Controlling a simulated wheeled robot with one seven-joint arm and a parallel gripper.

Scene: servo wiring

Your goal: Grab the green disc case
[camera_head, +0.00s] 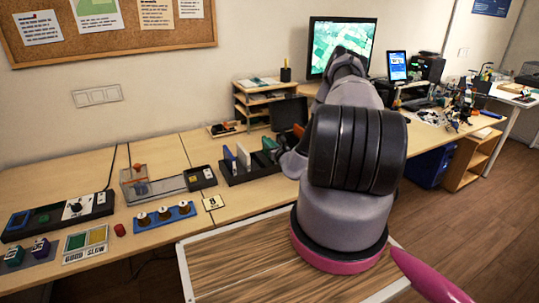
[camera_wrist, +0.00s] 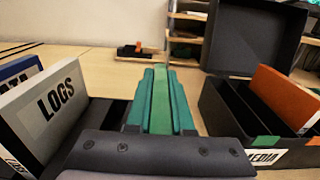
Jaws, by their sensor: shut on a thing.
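The green disc case (camera_wrist: 160,85) stands edge-on in the middle of the wrist view, between the fingers of my gripper (camera_wrist: 160,110). My gripper is shut on it. The case's lower part is hidden by the gripper body. In the head view the green case (camera_head: 269,144) shows at the right end of the black rack (camera_head: 250,178), partly behind my arm. My gripper is mostly hidden there. I cannot tell if the case still touches the rack.
A grey LOGS case (camera_wrist: 50,110) and a blue case (camera_wrist: 18,68) stand left of my gripper. On the right is a black MEDIA box (camera_wrist: 228,112) with an orange case (camera_wrist: 285,97). A small wooden shelf (camera_head: 262,100) stands behind.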

